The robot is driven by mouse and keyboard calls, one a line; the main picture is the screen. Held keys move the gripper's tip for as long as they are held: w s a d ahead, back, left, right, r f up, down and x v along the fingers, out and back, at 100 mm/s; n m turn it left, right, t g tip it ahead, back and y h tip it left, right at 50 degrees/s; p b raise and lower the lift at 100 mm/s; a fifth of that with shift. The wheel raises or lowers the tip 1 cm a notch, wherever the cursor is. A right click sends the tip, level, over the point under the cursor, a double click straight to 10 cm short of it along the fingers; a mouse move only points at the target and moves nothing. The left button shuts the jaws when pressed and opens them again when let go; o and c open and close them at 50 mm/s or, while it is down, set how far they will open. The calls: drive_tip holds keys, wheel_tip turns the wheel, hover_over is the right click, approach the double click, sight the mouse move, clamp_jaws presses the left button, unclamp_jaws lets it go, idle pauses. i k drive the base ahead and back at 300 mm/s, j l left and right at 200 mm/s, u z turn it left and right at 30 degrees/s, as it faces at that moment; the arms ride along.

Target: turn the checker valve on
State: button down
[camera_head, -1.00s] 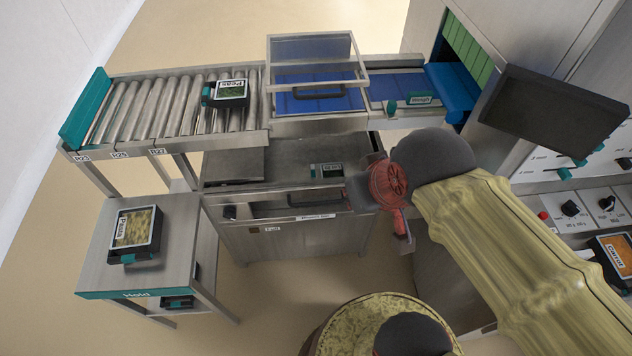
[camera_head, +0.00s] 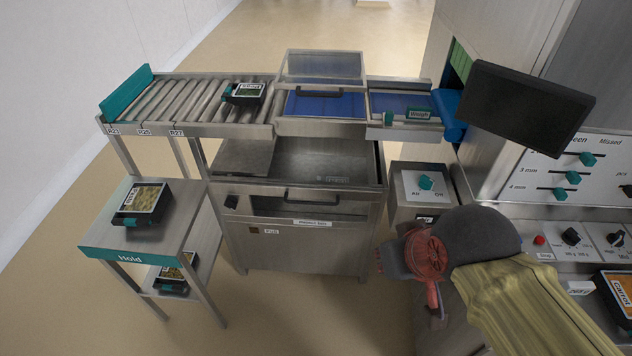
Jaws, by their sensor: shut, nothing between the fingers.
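A teal knob (camera_head: 425,182), which looks like the checker valve, sits on a pale plate on top of a small grey metal box (camera_head: 408,212). The plate has a label on each side of the knob; the right one reads Off, and the left one is too small to read surely. The knob looks turned slantwise, and I cannot tell its setting. My gripper (camera_head: 437,312) is shut and empty. It hangs in front of and below the box, apart from the knob, with its fingers pointing down. My wrist hides part of the box's lower front.
A roller conveyor (camera_head: 185,102) and a clear-lidded checker with a blue belt (camera_head: 325,103) stand behind. A steel bin (camera_head: 300,235) is left of the box. A dark screen (camera_head: 525,108) overhangs at right, above a control panel (camera_head: 575,235). A Hold table (camera_head: 185,235) stands at left.

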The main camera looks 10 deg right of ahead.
sight(425, 183)
drive_tip(key=i+j+z, duration=0.2)
drive_tip(key=i, duration=0.2)
drive_tip(key=i+j+z, duration=0.2)
drive_tip(key=i, duration=0.15)
drive_tip(key=i+j+z, duration=0.25)
drive_tip(key=i, duration=0.15)
drive_tip(key=l, duration=0.1)
